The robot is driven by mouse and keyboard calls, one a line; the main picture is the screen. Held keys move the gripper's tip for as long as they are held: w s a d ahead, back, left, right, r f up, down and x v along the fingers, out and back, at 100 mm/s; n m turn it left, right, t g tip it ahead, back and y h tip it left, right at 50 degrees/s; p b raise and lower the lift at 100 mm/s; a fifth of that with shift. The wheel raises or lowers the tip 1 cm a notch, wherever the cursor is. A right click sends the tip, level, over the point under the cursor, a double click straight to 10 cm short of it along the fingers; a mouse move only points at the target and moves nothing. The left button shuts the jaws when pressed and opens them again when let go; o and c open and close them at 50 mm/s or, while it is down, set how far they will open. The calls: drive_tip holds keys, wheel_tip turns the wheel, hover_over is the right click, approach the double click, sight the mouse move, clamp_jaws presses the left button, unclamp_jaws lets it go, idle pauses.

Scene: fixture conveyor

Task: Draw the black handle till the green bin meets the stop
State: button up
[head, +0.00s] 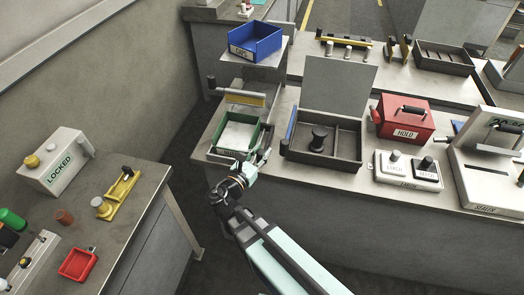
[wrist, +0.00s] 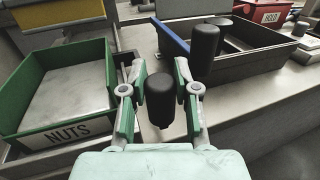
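The green bin (head: 214,137) with a pale inside stands at the near left end of the bench. In the wrist view the green bin (wrist: 112,75) carries a NUTS label and sits in a grey metal frame. The upright black handle (wrist: 160,100) is just right of the bin, between the fingers of my gripper (wrist: 160,82). The fingers are apart on either side of it, and I see no clear contact. In the head view my gripper (head: 254,160) is at the bin's near right corner and hides the handle. A yellow-faced bar (head: 245,98) stands behind the bin; whether it is the stop I cannot tell.
A dark open tray (head: 345,160) with a black knob (head: 319,138) stands close to the right, a blue bar (head: 291,125) at its left side. A red HOLD box (head: 405,120) and a white button box (head: 408,172) are farther right. A blue bin (head: 258,42) is behind.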

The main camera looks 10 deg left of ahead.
drive_tip(key=o, duration=0.4)
drive_tip(key=shift+o, duration=0.2)
drive_tip(key=v, duration=1.2)
